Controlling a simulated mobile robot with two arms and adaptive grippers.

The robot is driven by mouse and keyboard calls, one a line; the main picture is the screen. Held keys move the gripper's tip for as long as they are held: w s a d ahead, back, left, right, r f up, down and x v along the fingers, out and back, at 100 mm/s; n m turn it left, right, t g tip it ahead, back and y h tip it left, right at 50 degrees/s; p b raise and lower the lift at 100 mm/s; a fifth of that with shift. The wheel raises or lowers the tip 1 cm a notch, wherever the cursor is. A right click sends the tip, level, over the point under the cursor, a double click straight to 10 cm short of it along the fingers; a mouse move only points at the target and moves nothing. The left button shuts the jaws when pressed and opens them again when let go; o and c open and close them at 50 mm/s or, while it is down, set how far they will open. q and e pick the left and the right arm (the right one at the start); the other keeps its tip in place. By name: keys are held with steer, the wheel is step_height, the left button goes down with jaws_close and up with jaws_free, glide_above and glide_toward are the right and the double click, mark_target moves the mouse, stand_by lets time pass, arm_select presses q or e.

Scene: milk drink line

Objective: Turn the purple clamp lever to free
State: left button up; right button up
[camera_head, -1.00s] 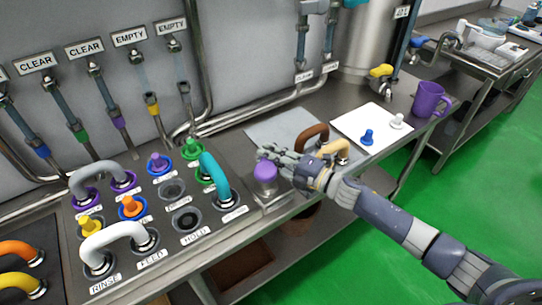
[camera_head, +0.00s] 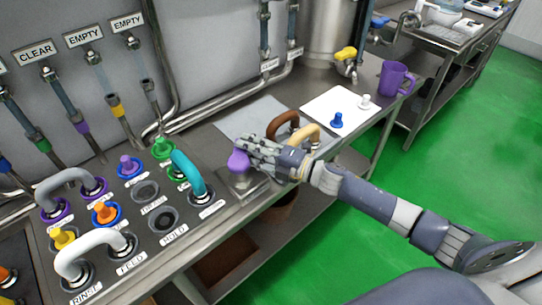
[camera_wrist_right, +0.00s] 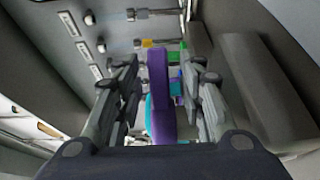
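The purple clamp lever (camera_head: 238,161) stands on a small metal block at the front edge of the steel bench, right of the hose panel. My right gripper (camera_head: 256,147) reaches it from the right in the head view. In the right wrist view the lever (camera_wrist_right: 160,95) is a tall purple bar between the two fingers of my right gripper (camera_wrist_right: 161,88). Gaps show on both sides of it, so the fingers are open around it. The fingers partly hide the lever's right side in the head view. My left gripper is not in view.
The hose panel (camera_head: 212,213) bears several coloured ports, with a teal hose (camera_head: 192,172) nearest the lever. Brown (camera_head: 282,122) and beige (camera_head: 303,130) loops lie behind my gripper. A white mat (camera_head: 316,105) and purple mug (camera_head: 396,78) stand farther right.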

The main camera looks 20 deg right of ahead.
steer(key=v, duration=0.9)
steer(key=shift+s, duration=0.2)
steer(key=shift+d, duration=0.15)
steer(key=c, duration=0.6)
steer(key=shift+d+m+t, duration=0.1)
steer(key=shift+m+t, duration=0.2)
steer(key=shift+m, duration=0.6)
jaws_close()
steer(key=m, duration=0.1)
steer(key=m+b, duration=0.1)
steer(key=m, duration=0.1)
steer(key=shift+d+r+t+h, duration=0.25)
steer(key=shift+r+t+h, duration=0.05)
steer(key=shift+t+h, duration=0.1)
steer(key=s+d+m+t+h+b, duration=0.1)
steer(key=s+d+m+h+b, duration=0.2)
steer(key=m, duration=1.5)
steer(key=s+m+t+h+b, duration=0.15)
steer(key=m+b, duration=0.25)
steer(key=m, duration=1.4)
steer(key=s+a+p+x, duration=0.1)
steer(key=a+p+x, duration=0.1)
steer(key=x, duration=1)
steer(key=shift+a+f+h+p, duration=0.15)
steer(key=shift+f+h+p, duration=0.2)
steer(key=shift+f+p, duration=0.3)
